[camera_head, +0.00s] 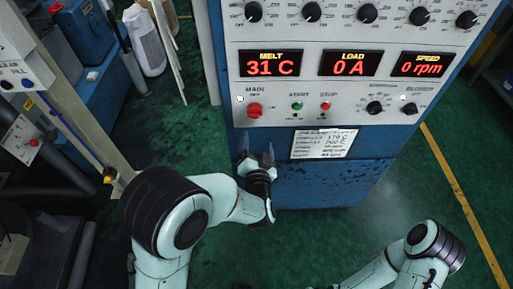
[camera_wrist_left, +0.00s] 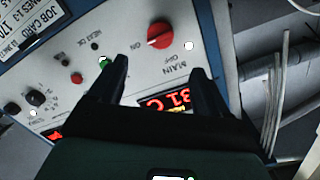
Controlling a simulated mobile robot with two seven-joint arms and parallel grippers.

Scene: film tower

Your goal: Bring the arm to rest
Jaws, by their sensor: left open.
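My left arm comes in from the lower left of the head view. Its gripper (camera_head: 257,148) is open and empty, with its fingers pointing up toward the control panel just below the red MAIN knob (camera_head: 254,110). In the left wrist view the two dark fingers of the open gripper (camera_wrist_left: 160,70) are spread apart, with the red MAIN knob (camera_wrist_left: 159,35) beyond them, and nothing sits between them. Whether the fingertips touch the cabinet cannot be told. My right arm shows at the lower right; its gripper is out of view.
The blue cabinet (camera_head: 325,185) carries a panel reading melt 31 C, load 0 A and speed 0 rpm. A paper label (camera_head: 323,144) hangs below the buttons. At left stands a post with switches (camera_head: 60,90). Green floor (camera_head: 400,185) is open to the right, with a yellow line.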

